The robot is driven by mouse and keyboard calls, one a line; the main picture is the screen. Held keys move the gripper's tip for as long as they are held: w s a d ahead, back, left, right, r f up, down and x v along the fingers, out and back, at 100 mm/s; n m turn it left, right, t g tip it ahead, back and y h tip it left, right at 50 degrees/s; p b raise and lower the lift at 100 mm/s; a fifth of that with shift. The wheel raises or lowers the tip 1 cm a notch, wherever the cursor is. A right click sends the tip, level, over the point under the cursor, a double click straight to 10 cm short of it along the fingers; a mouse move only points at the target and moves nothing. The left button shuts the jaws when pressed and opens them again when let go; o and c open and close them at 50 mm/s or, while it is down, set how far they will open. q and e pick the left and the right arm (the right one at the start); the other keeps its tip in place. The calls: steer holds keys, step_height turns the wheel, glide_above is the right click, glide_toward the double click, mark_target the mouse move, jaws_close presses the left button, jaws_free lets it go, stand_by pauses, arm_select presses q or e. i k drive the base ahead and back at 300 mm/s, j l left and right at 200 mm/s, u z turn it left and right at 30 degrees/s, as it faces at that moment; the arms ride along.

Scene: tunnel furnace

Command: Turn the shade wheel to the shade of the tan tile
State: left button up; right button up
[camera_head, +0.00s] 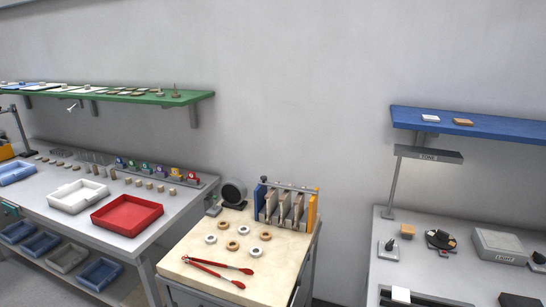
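A small dark round device (440,239) with lighter and reddish-brown parts stands on the right bench. It looks like the shade wheel, but its shades are too small to read. A tan-orange block (407,231) sits just left of it. On the blue shelf above lie a tan tile (462,122) and a white tile (430,118), side by side. I cannot tell which tan piece is the task's tile. Neither of my grippers is in view.
A lamp (428,154) overhangs the right bench (440,278). A grey box marked LIGHT (500,245) stands right of the wheel. A wooden-topped cart (205,258) holds rings and red tongs (217,268). A gap separates cart and right bench.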

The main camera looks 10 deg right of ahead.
mark_target(439, 239)
steer(key=z, duration=1.55)
